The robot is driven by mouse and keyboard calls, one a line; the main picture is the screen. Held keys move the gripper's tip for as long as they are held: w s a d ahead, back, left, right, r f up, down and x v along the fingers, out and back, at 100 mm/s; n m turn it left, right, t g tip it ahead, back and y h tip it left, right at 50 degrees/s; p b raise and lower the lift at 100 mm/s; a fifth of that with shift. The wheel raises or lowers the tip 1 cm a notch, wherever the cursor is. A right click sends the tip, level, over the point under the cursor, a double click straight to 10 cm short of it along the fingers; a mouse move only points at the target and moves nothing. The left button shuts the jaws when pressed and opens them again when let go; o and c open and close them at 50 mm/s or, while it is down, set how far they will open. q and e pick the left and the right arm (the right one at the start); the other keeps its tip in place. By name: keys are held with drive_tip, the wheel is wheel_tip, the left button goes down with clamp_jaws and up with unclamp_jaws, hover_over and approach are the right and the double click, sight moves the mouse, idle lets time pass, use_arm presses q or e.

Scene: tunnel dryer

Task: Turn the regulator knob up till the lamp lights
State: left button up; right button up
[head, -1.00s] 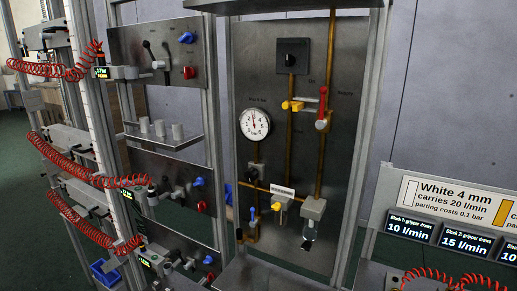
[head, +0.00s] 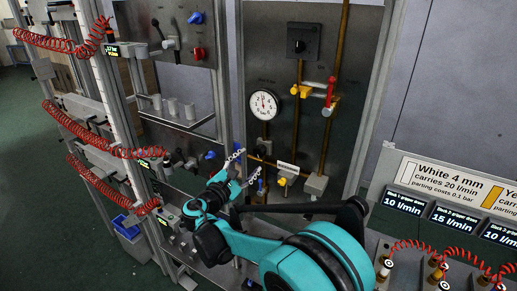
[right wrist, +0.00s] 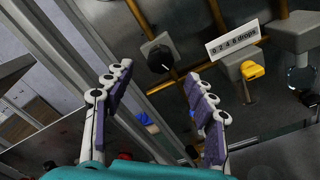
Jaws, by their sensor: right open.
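The regulator knob (right wrist: 160,59) is black and round, on a square plate in the brass pipework; it shows beyond the fingertips in the right wrist view. In the head view it (head: 261,149) is small, below the round white gauge (head: 264,105). My right gripper (head: 247,163) is open and empty, just in front of and below the knob. In the right wrist view its two fingers (right wrist: 160,72) are spread, with the knob between and beyond their tips; I see no contact. I cannot make out a lit lamp. My left gripper is out of view.
A label (right wrist: 233,39) and a yellow tap (right wrist: 252,70) lie right of the knob, and a blue handle (right wrist: 148,122) below it. An upright metal post (head: 228,80) stands left of the panel. Red coiled hoses (head: 110,152) hang at the left.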

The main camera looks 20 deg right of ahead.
sight(258, 153)
drive_tip(key=x, duration=0.7)
drive_tip(key=shift+w+d, duration=0.15)
drive_tip(key=shift+d, duration=0.1)
